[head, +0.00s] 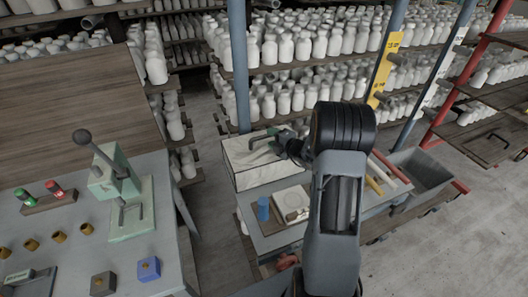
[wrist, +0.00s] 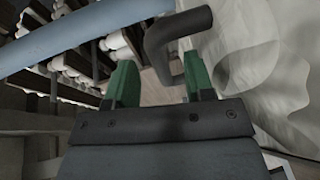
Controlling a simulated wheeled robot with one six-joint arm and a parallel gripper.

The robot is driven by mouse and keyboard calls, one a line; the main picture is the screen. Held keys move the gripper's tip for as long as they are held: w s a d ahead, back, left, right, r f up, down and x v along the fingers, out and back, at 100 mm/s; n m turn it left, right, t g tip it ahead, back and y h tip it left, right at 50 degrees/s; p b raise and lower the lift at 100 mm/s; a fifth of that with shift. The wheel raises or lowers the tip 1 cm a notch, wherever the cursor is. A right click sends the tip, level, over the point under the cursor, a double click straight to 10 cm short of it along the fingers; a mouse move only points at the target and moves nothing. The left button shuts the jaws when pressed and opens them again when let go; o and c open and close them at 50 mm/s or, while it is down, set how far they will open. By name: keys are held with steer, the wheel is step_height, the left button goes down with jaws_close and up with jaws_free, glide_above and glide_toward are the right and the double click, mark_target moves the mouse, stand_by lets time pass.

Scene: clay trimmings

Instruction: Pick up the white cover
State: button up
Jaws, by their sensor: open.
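The white cover (head: 262,177) is a pale, creased, box-shaped piece at the back left of the grey bench, behind the blue cup. In the wrist view its wrinkled white side (wrist: 245,70) fills the right. A dark bent handle (wrist: 168,38) shows beside it there. My gripper (head: 274,140) is over the top of the cover in the head view. Its two green fingers (wrist: 160,62) are apart, and part of the handle shows between and beyond them. I cannot tell whether they touch it. My arm hides the cover's right end.
A blue cup (head: 263,209) and a pale square block (head: 291,202) stand in front of the cover. A grey bin (head: 424,172) is at the bench's right. A blue post (head: 238,65) rises close behind the cover, before shelves of white bottles. A green press (head: 118,190) stands left.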

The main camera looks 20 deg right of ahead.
steer(key=shift+x, duration=1.45)
jaws_close()
